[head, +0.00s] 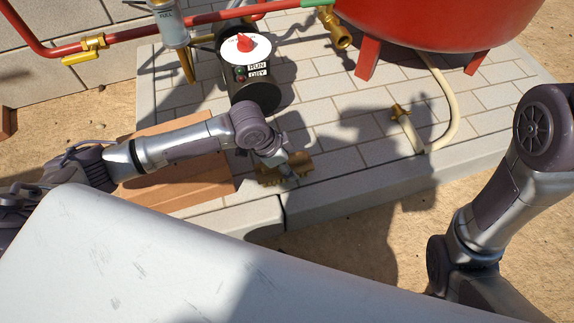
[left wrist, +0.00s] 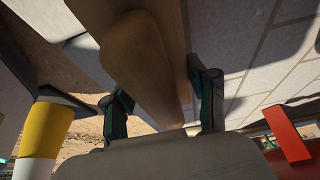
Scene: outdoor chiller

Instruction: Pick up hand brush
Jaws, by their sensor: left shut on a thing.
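The hand brush (head: 268,177) is a small brown wooden thing by the front edge of the paved pad in the head view, partly covered by my left gripper (head: 290,167). In the left wrist view the brush's wooden body (left wrist: 148,65) fills the upper middle and runs between the two dark fingers of my left gripper (left wrist: 163,110). The left gripper is shut on it. I cannot tell whether the brush touches the paving. My right arm stands at the right of the head view, its gripper out of frame.
A black cylinder with a red knob (head: 244,42) stands just behind the brush. A wooden board (head: 185,185) lies under my left arm. A red tank (head: 430,20), a cream hose (head: 438,80) and red pipes (head: 130,40) are behind. Paving right of the brush is clear.

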